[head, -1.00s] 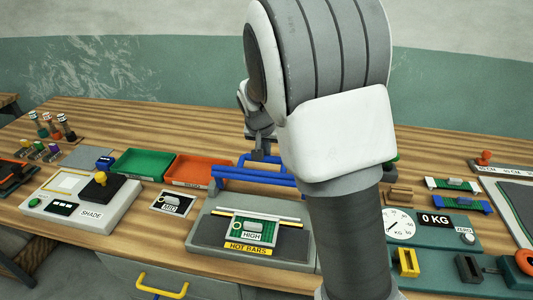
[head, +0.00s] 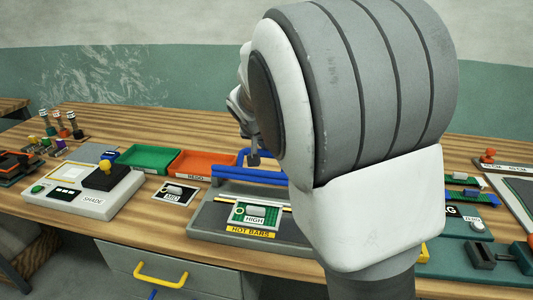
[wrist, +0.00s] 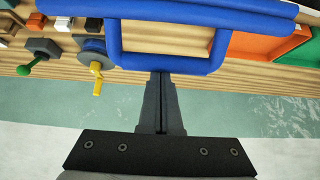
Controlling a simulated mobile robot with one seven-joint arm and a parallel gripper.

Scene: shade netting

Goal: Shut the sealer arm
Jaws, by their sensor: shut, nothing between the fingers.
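The sealer (head: 205,222) is a grey bench unit with a "HOT BARS" label and a green "HIGH" card (head: 255,214) on it. Its blue sealer arm (head: 238,175) stands raised at the back, partly hidden by my own arm. The blue loop handle shows in the head view (head: 241,157) and across the wrist view (wrist: 165,63). My gripper (head: 253,162) is at the handle; in the wrist view its shut fingers (wrist: 162,76) meet the handle's crossbar from its far side. Nothing is between the fingers. Whether they touch the bar is hard to tell.
A green tray (head: 147,158) and an orange tray (head: 203,162) lie left of the sealer. A control box labelled SHADE (head: 65,205) and a "MID" card (head: 174,193) are farther left. A dark green scale (head: 465,250) is to the right.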

